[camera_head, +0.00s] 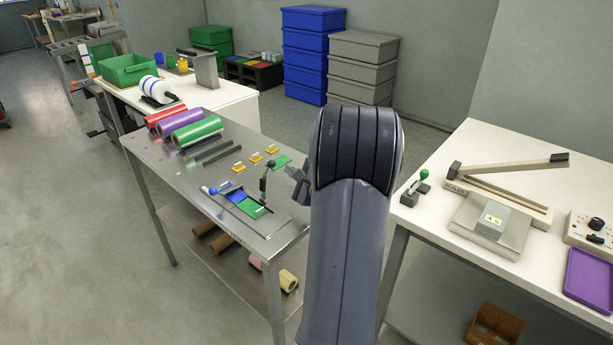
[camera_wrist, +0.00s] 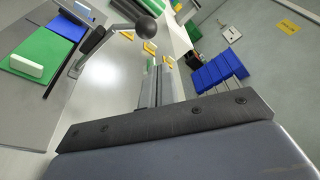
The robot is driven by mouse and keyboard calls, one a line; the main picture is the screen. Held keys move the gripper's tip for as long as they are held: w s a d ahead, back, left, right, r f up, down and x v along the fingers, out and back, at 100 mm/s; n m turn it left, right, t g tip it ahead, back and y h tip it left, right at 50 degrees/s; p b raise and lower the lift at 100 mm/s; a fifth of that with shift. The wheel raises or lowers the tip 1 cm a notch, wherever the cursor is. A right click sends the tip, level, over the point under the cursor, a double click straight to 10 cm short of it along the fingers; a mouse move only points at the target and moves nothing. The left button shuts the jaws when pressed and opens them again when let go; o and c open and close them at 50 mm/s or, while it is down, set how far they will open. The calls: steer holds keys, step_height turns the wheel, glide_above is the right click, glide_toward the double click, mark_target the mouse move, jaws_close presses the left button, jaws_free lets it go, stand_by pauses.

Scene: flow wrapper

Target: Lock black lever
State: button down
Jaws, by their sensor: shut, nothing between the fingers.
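The black lever (camera_head: 264,185) stands up from the right end of the metal table, with a dark ball knob at its top. In the wrist view its dark knob (camera_wrist: 149,28) is at the upper middle, and its metal arm runs down to the left. In the wrist view my shut, empty fingers (camera_wrist: 158,78) are below and right of the knob. My arm hides part of the table's right side.
A blue-knobbed lever (camera_head: 211,190) lies left of the blocks. Several yellow pieces (camera_head: 256,158) sit behind the black lever. Coloured rolls (camera_head: 195,133) lie farther back on the table. A white table (camera_head: 430,218) with a sealer stands at right.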

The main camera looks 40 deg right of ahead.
steer(key=shift+w+a+r, duration=0.2)
steer(key=shift+a+r, duration=0.1)
steer(key=shift+a, duration=0.15)
steer(key=shift+w+a+r, duration=0.2)
steer(key=shift+a+r, duration=0.05)
steer(key=shift+a, duration=0.2)
steer(key=shift+a+f+b, duration=0.1)
steer(key=shift+a+b, duration=0.05)
steer(key=shift+b, duration=0.35)
steer(key=shift+a+b, duration=0.1)
steer(key=shift+b, duration=0.2)
